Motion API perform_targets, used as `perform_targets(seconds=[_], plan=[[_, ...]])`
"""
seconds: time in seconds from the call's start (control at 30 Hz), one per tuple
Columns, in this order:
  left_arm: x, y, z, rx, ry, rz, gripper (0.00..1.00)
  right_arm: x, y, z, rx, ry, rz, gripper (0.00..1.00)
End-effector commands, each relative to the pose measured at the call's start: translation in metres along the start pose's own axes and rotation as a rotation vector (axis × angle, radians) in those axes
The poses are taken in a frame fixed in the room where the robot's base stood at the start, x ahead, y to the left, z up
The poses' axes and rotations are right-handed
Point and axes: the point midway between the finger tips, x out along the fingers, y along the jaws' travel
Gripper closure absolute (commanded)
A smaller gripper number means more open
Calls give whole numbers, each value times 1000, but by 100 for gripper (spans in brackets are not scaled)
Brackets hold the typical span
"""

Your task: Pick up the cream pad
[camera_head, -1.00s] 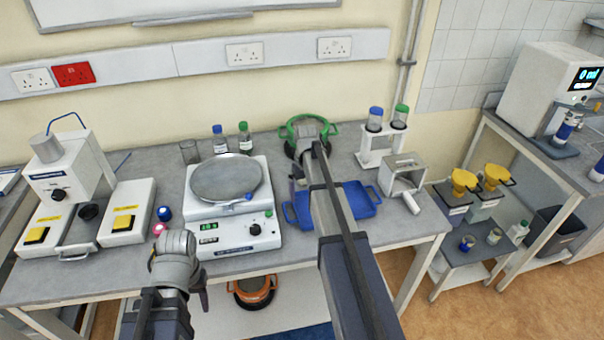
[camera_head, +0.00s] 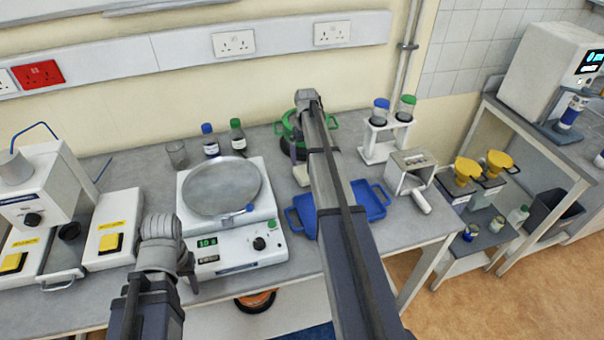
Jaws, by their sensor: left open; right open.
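A small cream block, which looks like the cream pad (camera_head: 302,176), sits at the back edge of the blue tray, partly hidden by my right arm. My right gripper (camera_head: 296,152) is just above and behind it, pointing down, largely hidden by my own arm. I cannot tell whether its fingers touch the pad. My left gripper (camera_head: 189,270) is open and empty in front of the balance's left front corner.
The blue tray (camera_head: 371,203) lies under my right arm. A balance (camera_head: 238,251) with a round plate stands to its left. A green-handled item (camera_head: 331,123) is behind. A bottle rack (camera_head: 378,153) and a grey metal box (camera_head: 411,160) stand to the right.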

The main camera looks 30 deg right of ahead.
Motion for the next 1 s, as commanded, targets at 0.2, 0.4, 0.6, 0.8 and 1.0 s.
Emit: perform_targets(seconds=[0.2,0.4,0.6,0.8,1.0], plan=[[19,2,-1,-1,0,0,50,19,0,0,0,0,0,0],[27,3,-2,-1,0,0,50,27,-1,0,0,0,0,0],[32,3,-2,-1,0,0,50,32,-1,-1,0,0,0,0],[54,5,-3,-2,0,0,50,54,-4,-2,0,0,0,0],[76,7,-5,-2,0,0,50,77,-5,-2,1,0,0,0]])
